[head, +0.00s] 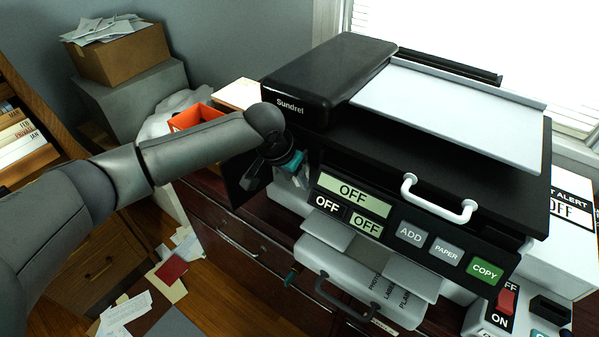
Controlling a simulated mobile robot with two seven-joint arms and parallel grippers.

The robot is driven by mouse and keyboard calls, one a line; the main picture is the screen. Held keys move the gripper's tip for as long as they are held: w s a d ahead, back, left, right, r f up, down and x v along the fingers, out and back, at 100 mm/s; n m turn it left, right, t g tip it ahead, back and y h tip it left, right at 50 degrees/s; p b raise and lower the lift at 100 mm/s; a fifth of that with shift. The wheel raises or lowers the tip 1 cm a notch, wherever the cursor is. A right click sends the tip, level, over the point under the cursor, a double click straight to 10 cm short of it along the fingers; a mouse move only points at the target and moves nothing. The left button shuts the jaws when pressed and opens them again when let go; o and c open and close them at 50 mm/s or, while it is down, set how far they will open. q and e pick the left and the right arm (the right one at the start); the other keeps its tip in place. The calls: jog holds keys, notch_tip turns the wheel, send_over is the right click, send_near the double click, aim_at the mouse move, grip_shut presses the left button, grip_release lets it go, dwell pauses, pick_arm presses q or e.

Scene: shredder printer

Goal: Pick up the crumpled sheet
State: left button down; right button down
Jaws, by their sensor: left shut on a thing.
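My left gripper (277,172) is at the left side of the black printer (330,85), by its open side. It is shut, and a pale, crumpled sheet (292,183) shows at its fingers, low against the printer's side. The wrist and the printer's front corner hide part of the sheet, so its full shape and the exact grip do not show. A teal part (293,160) shows right beside the fingers. My right gripper is not in view.
The printer's control panel (400,235) and white handle (440,199) stick out to the right of the gripper. An orange bin (197,116) stands behind my forearm. A red-brown cabinet (235,240) is below. Loose papers (125,310) lie on the floor.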

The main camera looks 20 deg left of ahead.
pick_arm(q)
jog(key=shift+r, duration=0.1)
jog(key=s+a+p, duration=0.1)
jog(key=s+a, duration=0.2)
jog(key=s, duration=0.5)
jog(key=s+a+p, duration=0.2)
jog(key=s+a, duration=0.1)
jog(key=s, duration=0.6)
